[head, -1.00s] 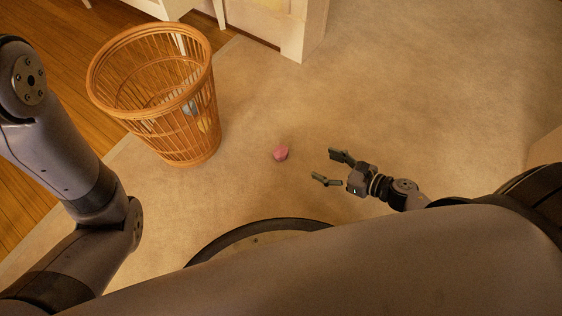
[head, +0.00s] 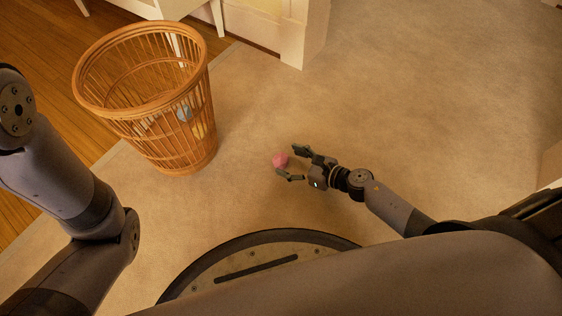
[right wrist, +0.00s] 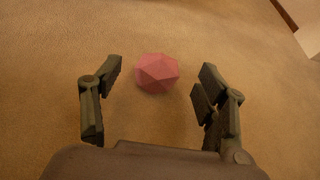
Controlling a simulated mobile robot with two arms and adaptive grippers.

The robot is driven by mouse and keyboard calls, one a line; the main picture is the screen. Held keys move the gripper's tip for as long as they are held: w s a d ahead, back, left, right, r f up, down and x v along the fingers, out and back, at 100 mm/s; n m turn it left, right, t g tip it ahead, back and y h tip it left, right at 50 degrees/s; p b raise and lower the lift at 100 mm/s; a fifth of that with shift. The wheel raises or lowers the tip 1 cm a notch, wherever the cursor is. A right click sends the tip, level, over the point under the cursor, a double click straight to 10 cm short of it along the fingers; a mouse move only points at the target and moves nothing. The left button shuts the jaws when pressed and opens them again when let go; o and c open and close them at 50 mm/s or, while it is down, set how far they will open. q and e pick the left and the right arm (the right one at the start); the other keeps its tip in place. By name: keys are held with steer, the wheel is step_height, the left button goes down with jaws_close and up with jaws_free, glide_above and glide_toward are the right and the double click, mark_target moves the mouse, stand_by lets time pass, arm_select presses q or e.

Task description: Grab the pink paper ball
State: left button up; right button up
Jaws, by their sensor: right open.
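The pink paper ball (head: 280,160) lies on the beige carpet in the middle of the head view. It is small and faceted. My right gripper (head: 290,164) is open, with its fingers pointing at the ball. In the right wrist view the ball (right wrist: 157,73) sits between the two open fingertips (right wrist: 160,74), apart from both, with carpet showing on each side. My left gripper is not in view; only part of my left arm shows at the left.
A wicker wastebasket (head: 150,128) stands to the left of the ball, with crumpled bits inside. A white furniture corner (head: 303,42) is at the top. The carpet (head: 420,90) to the right is clear.

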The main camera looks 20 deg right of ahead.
mark_target(284, 160)
steer(key=b+x, duration=0.1)
steer(key=x, duration=0.3)
steer(key=shift+f, duration=0.15)
steer(key=shift+c, duration=0.3)
steer(key=c, duration=0.8)
